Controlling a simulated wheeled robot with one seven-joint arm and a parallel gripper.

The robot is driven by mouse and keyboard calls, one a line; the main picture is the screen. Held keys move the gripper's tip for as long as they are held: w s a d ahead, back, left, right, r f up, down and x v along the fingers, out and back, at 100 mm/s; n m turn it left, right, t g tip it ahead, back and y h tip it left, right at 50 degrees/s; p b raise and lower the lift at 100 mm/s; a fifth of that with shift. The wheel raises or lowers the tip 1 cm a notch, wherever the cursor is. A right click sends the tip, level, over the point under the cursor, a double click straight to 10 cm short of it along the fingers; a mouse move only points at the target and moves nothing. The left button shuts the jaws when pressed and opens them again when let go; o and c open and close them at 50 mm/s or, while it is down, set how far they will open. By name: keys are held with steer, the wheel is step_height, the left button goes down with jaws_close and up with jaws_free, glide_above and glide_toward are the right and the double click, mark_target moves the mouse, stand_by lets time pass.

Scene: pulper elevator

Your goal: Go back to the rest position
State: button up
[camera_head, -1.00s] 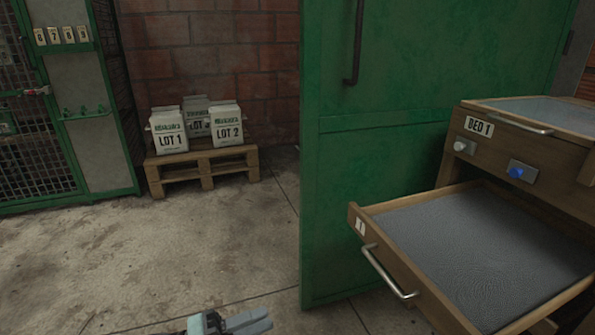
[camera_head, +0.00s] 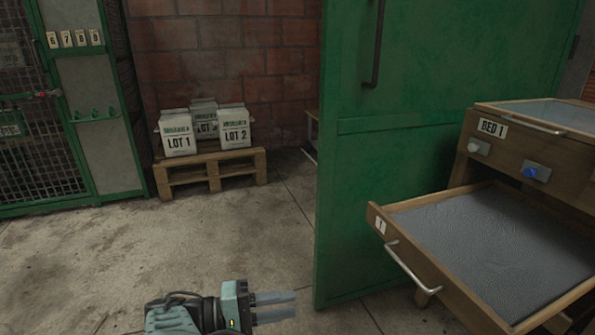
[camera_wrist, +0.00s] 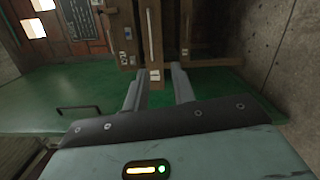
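My gripper (camera_head: 284,306) is low in the middle of the head view, out over the bare floor and left of the green door's lower edge. In the wrist view my gripper (camera_wrist: 157,82) shows its two grey fingers apart, with nothing held between them. It touches nothing that I can see. Most of my arm is below the head view's bottom edge.
A green metal door (camera_head: 430,150) stands right of centre. Right of it, an open wooden drawer (camera_head: 422,262) juts out from the BED 1 cabinet (camera_head: 548,150). A pallet (camera_head: 212,172) with white LOT bags (camera_head: 178,135) stands at the back. The floor (camera_head: 90,260) at left is clear.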

steer(key=d+r+n+g+y, duration=0.1)
steer(key=d+r+g+y, duration=0.2)
steer(key=d+g+y, duration=0.5)
steer(key=s+d+r+n+t+y, duration=0.1)
steer(key=s+d+r+y, duration=0.25)
steer(key=s, duration=0.25)
steer(key=s+d+r+t+y, duration=0.2)
steer(key=s+d+r+y, duration=0.15)
steer(key=s, duration=0.25)
steer(key=s+d+r+n+t+y, duration=0.1)
steer(key=s+d+r+y, duration=0.25)
steer(key=s, duration=0.25)
step_height(320, 180, up, 30)
steer(key=p, duration=2.9)
steer(key=shift+w+a, duration=0.2)
steer(key=shift+a, duration=0.25)
